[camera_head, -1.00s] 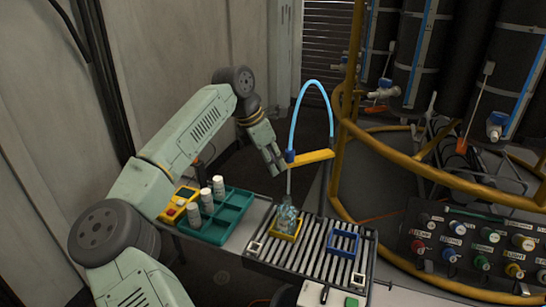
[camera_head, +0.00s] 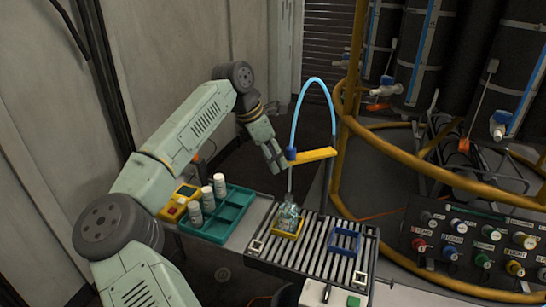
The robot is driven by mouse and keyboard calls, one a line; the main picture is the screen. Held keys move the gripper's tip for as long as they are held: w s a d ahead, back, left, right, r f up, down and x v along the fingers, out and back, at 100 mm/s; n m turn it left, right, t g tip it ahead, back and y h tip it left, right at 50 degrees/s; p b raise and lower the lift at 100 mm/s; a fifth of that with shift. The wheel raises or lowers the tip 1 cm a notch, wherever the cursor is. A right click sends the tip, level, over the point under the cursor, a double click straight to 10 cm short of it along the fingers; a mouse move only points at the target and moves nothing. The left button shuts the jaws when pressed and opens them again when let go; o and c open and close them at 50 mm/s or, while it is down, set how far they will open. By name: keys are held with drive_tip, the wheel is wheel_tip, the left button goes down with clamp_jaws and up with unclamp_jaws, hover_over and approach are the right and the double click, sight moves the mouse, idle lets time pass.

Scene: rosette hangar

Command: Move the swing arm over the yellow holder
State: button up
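The swing arm (camera_head: 315,155) is a yellow bar with a blue block at its left end and a light-blue hose arching above it. A thin pale nozzle hangs from the block. In the picture, the nozzle's lower end meets a clear glass bottle (camera_head: 288,216) in the yellow holder (camera_head: 276,233), a square frame on the slatted rack. My gripper (camera_head: 277,163) is just left of the blue block, pointing down. I cannot tell whether it touches the block. Its fingers are small and seen from the side, so their opening is unclear.
A blue holder (camera_head: 344,251) stands empty on the slatted rack (camera_head: 315,257). A teal tray (camera_head: 225,224) with several white bottles and a yellow device (camera_head: 178,204) are at the left. A yellow tubular rail (camera_head: 420,172) and a knob panel (camera_head: 470,243) are at the right.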

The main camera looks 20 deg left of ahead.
drive_tip(key=shift+r, duration=0.1)
drive_tip(key=v, duration=1.1)
drive_tip(key=shift+a+r, duration=0.15)
drive_tip(key=shift+r, duration=0.2)
drive_tip(key=shift+s, duration=0.1)
